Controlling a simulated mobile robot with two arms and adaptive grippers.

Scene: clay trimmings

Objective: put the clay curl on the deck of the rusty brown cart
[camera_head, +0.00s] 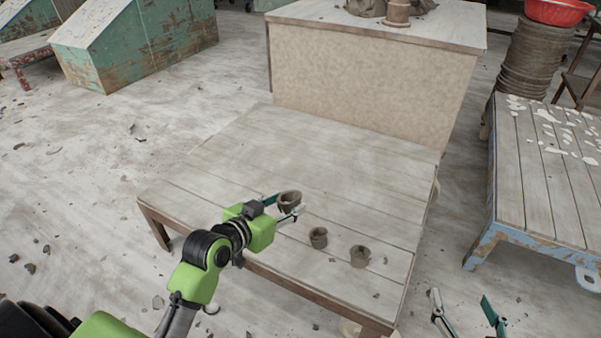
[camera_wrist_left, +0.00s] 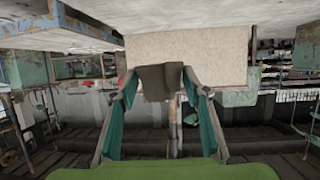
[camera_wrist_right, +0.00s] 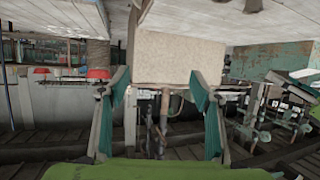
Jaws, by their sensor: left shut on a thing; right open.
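A grey-brown clay curl (camera_head: 289,200) is between the fingertips of my left gripper (camera_head: 283,207), which is shut on it. It also shows between the fingers in the left wrist view (camera_wrist_left: 162,82). The curl is over the plank deck of the low brown-framed cart (camera_head: 215,160). Whether it touches the deck I cannot tell. Two similar clay pieces, one smaller (camera_head: 318,238) and one (camera_head: 359,256), lie on the deck to its right. My right gripper (camera_head: 461,297) is open and empty, off the cart's right side at the bottom of the head view.
A pale block (camera_head: 365,95) with clay pieces on top stands behind the cart. A blue-framed plank cart (camera_head: 535,190) stands at the right. A red bowl (camera_head: 557,12) sits on a brown stack behind it. The deck's back and left are clear.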

